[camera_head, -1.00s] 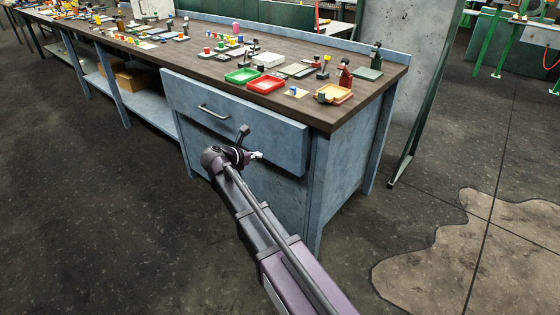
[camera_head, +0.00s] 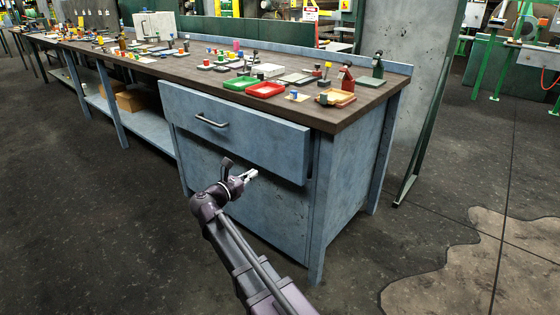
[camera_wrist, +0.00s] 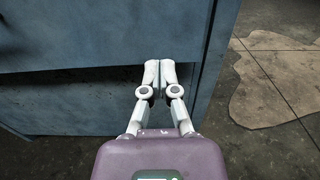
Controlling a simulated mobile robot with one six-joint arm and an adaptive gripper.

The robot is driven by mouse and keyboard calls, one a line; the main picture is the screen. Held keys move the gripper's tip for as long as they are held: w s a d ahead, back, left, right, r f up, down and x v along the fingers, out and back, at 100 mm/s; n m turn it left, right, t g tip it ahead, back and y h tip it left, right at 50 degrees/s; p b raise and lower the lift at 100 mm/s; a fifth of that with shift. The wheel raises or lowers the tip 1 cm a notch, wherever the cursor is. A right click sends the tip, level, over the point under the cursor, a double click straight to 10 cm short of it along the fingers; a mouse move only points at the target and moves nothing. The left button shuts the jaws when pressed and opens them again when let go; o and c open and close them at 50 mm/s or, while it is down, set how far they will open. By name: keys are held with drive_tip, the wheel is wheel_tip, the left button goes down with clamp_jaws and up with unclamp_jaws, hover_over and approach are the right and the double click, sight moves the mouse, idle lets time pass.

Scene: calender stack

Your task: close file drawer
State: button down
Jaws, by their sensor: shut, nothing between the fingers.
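The file drawer (camera_head: 262,131) is the wide blue-grey drawer at the top of the workbench end cabinet, with a dark bar handle (camera_head: 211,120) left of its middle. It stands out a little from the cabinet, with a dark gap and shadow below it. My gripper (camera_head: 252,174) is shut and empty, below the drawer front and right of the handle in the head view. In the wrist view my gripper (camera_wrist: 159,66) points at the blue front, its fingertips by the drawer's lower edge (camera_wrist: 95,69) near the right corner. I cannot tell whether they touch it.
The benchtop (camera_head: 180,66) carries a red tray (camera_head: 265,90), a green tray (camera_head: 240,83) and several small parts. The cabinet's lower front (camera_head: 250,205) is below the drawer. The floor (camera_head: 90,240) in front and to the left is clear.

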sight(284, 154)
drive_tip(key=shift+w, duration=0.1)
drive_tip(key=x, duration=1.4)
drive_tip(key=shift+a, duration=0.1)
idle(0.5)
